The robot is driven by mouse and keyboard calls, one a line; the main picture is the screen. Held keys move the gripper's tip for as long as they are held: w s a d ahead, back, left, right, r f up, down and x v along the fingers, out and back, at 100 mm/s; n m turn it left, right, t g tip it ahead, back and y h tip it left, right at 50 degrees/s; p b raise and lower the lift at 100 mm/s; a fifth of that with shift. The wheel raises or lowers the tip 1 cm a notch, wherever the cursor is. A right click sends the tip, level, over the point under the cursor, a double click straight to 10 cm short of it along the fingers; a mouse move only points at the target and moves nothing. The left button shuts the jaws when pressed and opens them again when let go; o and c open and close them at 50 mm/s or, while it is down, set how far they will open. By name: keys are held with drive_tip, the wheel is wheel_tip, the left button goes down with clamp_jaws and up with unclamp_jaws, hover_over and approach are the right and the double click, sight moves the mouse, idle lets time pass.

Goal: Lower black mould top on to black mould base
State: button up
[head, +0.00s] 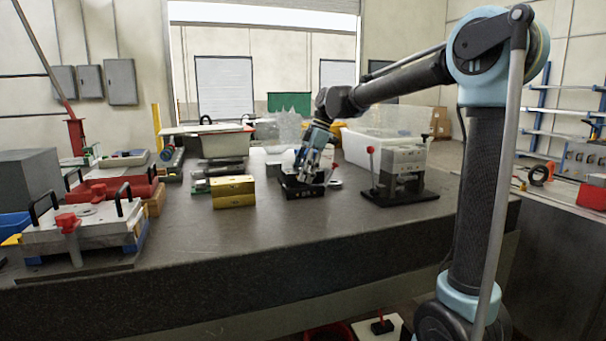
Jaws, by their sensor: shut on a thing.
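A low black mould (303,190) sits on the dark worktop near its middle. My gripper (308,174) reaches down at a tilt from the right and is shut on a dark part at the mould, which looks like the black mould top. The fingers cover much of it. At this size I cannot tell top from base, or whether they touch or have a gap between them.
A brass-coloured block (233,192) stands close on the left. A grey press-like fixture (402,170) with a red-knobbed lever stands close on the right. Clear bins (372,148) are behind. A grey mould plate with black handles (85,225) is at far left. The front worktop is clear.

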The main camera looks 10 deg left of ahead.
drive_tip(key=o, duration=1.8)
drive_tip(key=shift+o, duration=0.2)
